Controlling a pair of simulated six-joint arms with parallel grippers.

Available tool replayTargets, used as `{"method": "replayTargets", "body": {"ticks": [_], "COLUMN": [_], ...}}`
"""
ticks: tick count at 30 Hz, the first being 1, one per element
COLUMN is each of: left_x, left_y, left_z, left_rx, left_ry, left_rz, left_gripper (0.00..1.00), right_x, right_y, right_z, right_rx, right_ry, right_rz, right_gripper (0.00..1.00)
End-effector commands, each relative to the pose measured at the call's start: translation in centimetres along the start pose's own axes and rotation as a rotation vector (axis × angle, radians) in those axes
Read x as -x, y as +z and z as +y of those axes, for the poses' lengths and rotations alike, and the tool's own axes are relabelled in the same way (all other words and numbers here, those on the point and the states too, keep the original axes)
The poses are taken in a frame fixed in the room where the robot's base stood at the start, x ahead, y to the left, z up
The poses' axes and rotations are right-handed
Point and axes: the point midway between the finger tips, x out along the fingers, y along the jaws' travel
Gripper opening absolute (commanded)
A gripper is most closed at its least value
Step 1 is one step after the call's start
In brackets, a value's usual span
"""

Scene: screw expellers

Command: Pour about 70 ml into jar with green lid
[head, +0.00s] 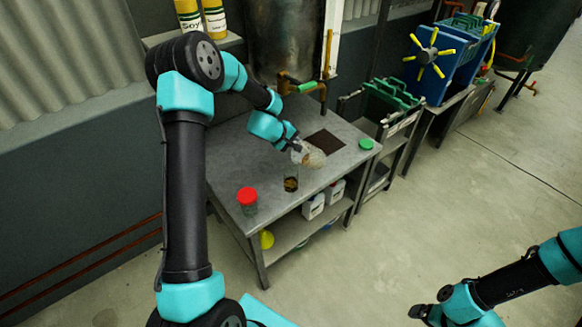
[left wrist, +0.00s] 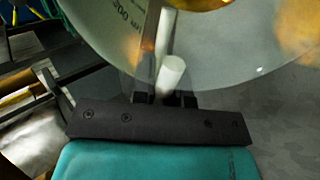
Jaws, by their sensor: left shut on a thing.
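My left gripper (head: 298,148) is shut on a clear measuring beaker (head: 314,157) and holds it above the steel table, apparently tilted. In the left wrist view the beaker (left wrist: 105,45) fills the top, with "200 ml" marks, a white handle-like rod (left wrist: 169,75) and amber liquid (left wrist: 205,3). An open clear jar (head: 291,184) with something golden-brown low inside stands just below and left of the beaker. A green lid (head: 366,144) lies at the table's right edge. A jar with a red lid (head: 247,197) stands at the front left. My right gripper (head: 422,311) is away from the table; its fingers are unclear.
The steel table (head: 233,165) has a dark square patch (head: 325,142) at the back. A tank tap with a green handle (head: 307,87) is behind it. White jugs (head: 313,206) and a yellow funnel-like item (head: 267,239) are on the lower shelf. A blue press (head: 440,65) stands right.

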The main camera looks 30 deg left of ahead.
Motion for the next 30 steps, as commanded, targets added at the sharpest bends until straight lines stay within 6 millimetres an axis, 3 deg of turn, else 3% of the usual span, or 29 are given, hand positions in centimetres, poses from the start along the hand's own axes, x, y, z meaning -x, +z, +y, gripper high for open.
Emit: {"method": "replayTargets", "body": {"ticks": [30], "left_x": [0.10], "left_y": [0.09], "left_z": [0.48], "left_rx": [-0.006], "left_ry": [-0.102], "left_rz": [-0.002], "left_gripper": [0.00], "right_x": [0.00], "right_y": [0.00], "right_z": [0.00], "right_rx": [0.000], "right_ry": [0.000], "right_rz": [0.000], "right_gripper": [0.87]}}
